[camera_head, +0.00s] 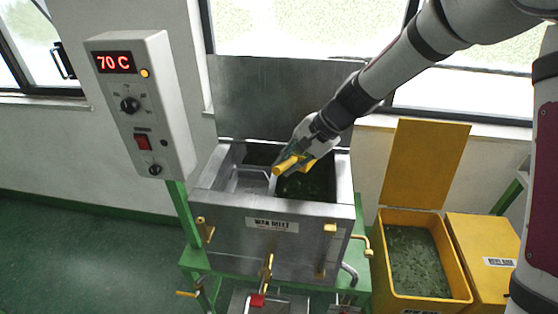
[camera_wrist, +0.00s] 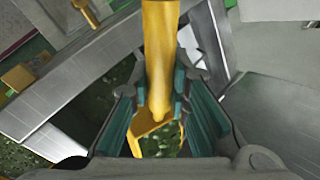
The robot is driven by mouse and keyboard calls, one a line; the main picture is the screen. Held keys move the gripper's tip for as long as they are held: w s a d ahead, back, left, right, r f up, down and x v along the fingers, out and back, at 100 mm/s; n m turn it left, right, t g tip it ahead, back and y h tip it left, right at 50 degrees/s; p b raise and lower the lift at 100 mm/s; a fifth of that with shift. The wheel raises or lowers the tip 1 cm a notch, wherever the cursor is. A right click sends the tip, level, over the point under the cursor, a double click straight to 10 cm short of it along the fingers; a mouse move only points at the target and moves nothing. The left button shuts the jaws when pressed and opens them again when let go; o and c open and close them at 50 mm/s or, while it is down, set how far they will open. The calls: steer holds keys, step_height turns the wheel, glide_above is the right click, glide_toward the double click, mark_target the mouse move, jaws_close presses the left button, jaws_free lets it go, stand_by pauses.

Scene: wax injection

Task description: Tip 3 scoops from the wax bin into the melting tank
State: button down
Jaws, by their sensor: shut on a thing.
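The melting tank (camera_head: 265,222) is a steel box labelled WAX MELT with its lid raised at the back; green material shows in its right compartment. My gripper (camera_head: 308,140) is over that compartment, shut on a yellow scoop (camera_head: 287,164). In the wrist view the scoop's yellow handle (camera_wrist: 160,40) runs between the green fingers of my gripper (camera_wrist: 163,105). Green bits show within the yellow rim at its lower end; I cannot tell whether they are in the scoop or below it. The wax bin (camera_head: 382,262) is a yellow box at the right with its lid open, holding green wax (camera_head: 416,260).
A control box (camera_head: 140,105) reading 70 C stands on a green post left of the tank. A second yellow bin (camera_head: 488,262), closed, stands beside the wax bin. Yellow taps and handles stick out from the tank's front. The floor at the left is clear.

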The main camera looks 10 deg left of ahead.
steer(key=shift+w+d+f+g+b, duration=0.1)
steer(key=shift+w+f+g+b, duration=0.3)
steer(key=shift+f+b, duration=0.4)
steer(key=shift+w+d+r+m+g+y+b, duration=0.2)
steer(key=shift+w+r+m+g+y+b, duration=0.2)
steer(key=shift+r+g+b, duration=0.35)
steer(key=shift+w+d+r+m+g+y+b, duration=0.25)
steer(key=shift+w+r+g+y+b, duration=0.25)
steer(key=shift+b, duration=0.4)
steer(key=shift+w+d+r+m+g+y+b, duration=0.2)
steer(key=shift+w+r+m+g+y+b, duration=0.1)
steer(key=shift+w+r+g+b, duration=0.4)
steer(key=shift+w+d+r+m+g+y+b, duration=0.25)
steer(key=shift+w+r+g+b, duration=0.25)
steer(key=shift+b, duration=0.25)
steer(key=shift+w+d+r+m+g+y+b, duration=0.2)
steer(key=shift+w+r+g+y+b, duration=0.1)
steer(key=shift+w+g+b, duration=0.15)
steer(key=shift+w+d+r+m+g+y+b, duration=0.15)
steer(key=shift+w+m+g+y+b, duration=0.15)
steer(key=shift+b, duration=0.2)
steer(key=shift+r, duration=0.1)
steer(key=shift+w+b, duration=0.1)
steer(key=shift+b, duration=0.35)
